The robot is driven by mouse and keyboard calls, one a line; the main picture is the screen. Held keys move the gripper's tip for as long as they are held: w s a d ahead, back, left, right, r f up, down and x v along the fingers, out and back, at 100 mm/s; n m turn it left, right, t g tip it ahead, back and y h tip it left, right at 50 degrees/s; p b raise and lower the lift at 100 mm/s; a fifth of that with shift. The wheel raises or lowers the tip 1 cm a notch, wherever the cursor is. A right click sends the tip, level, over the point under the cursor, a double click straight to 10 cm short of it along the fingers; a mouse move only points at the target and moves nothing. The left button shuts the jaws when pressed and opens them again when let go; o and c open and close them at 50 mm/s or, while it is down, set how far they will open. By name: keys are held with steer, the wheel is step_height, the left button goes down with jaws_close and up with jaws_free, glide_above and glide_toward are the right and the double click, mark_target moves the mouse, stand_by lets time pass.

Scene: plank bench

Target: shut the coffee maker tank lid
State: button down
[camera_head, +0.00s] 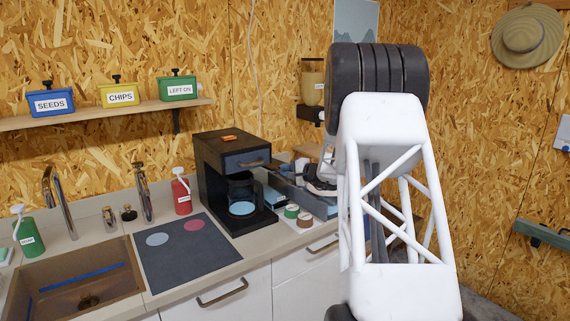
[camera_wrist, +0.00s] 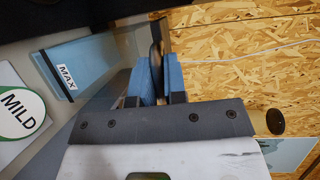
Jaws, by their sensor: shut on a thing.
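The black coffee maker (camera_head: 222,160) stands on the counter, with an orange patch on top and a bronze handle on its front. A blue tank with a MAX label (camera_wrist: 66,76) shows at the left in the wrist view. My gripper (camera_wrist: 158,76) has its blue pads closed on a thin dark piece (camera_wrist: 155,52), which looks like part of the tank lid. Most of the lid is hidden, and I cannot tell its angle. In the head view my gripper is low at the coffee maker's right, partly hidden by my arm.
Small green and brown cups (camera_head: 292,211) stand right of the coffee maker. A dark mat (camera_head: 190,262), a red bottle (camera_head: 182,198) and a sink (camera_head: 75,280) are to its left. A shelf with labelled tins (camera_head: 118,95) is above. A round card reading MILD (camera_wrist: 20,112) shows close by.

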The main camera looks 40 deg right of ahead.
steer(key=shift+f+n+t, duration=0.3)
steer(key=shift+f+t, duration=0.2)
steer(key=shift+f, duration=0.8)
steer(key=c, duration=1.5)
jaws_free()
steer(key=shift+o, duration=0.2)
steer(key=shift+s, duration=0.15)
steer(key=v, duration=0.7)
steer(key=shift+s+d, duration=0.2)
steer(key=shift+s, duration=0.05)
